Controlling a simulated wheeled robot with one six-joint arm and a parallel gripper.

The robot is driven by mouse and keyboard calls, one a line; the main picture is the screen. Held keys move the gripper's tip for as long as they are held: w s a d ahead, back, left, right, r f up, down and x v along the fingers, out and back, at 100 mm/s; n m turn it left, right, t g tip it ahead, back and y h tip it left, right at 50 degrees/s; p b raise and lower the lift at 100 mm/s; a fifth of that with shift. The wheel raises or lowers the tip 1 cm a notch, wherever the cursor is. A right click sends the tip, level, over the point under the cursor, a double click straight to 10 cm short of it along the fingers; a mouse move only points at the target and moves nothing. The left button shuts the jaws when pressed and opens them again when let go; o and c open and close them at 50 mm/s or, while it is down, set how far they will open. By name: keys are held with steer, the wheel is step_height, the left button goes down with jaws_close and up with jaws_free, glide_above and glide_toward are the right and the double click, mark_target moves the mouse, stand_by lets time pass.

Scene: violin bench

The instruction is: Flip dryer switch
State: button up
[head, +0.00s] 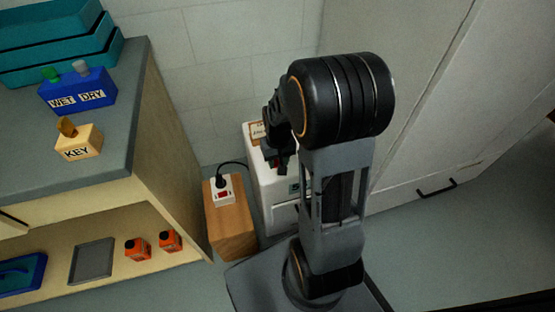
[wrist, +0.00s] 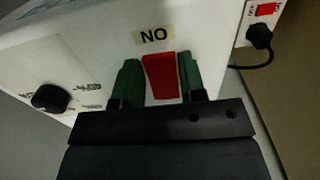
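The dryer is a white box (head: 265,187) behind my arm in the head view. The wrist view shows its white face (wrist: 95,50) up close, with a red switch (wrist: 161,76) under a label that reads "NO" in this view. My gripper (wrist: 156,72) has its two green fingers apart, one on each side of the red switch. I cannot tell whether either finger touches it. In the head view my gripper (head: 276,158) is at the dryer, and my arm hides the switch.
A black knob (wrist: 50,97) is on the dryer's face. A power strip (head: 222,190) with a red switch and black plug sits on a wooden block (head: 231,232). A bench (head: 115,125) stands left, holding a blue WET/DRY box (head: 75,91). Grey floor (head: 440,250) is clear at right.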

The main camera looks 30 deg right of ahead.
steer(key=c, duration=0.5)
steer(key=r+g+p, duration=0.1)
steer(key=p, duration=0.1)
steer(key=shift+w+p, duration=0.1)
steer(key=shift+p, duration=0.25)
steer(key=shift+w+g+p, duration=0.15)
steer(key=shift+g+p, duration=0.45)
steer(key=shift+p, duration=0.45)
steer(key=shift+f+g+y+p, duration=0.2)
steer(key=shift+g+y+p, duration=0.1)
steer(key=shift+g+p, duration=0.1)
steer(key=o, duration=0.9)
steer(key=shift+o, duration=0.2)
steer(key=p+v, duration=0.4)
steer(key=v, duration=0.9)
steer(key=shift+r, duration=0.4)
steer(key=shift+w+r, duration=0.1)
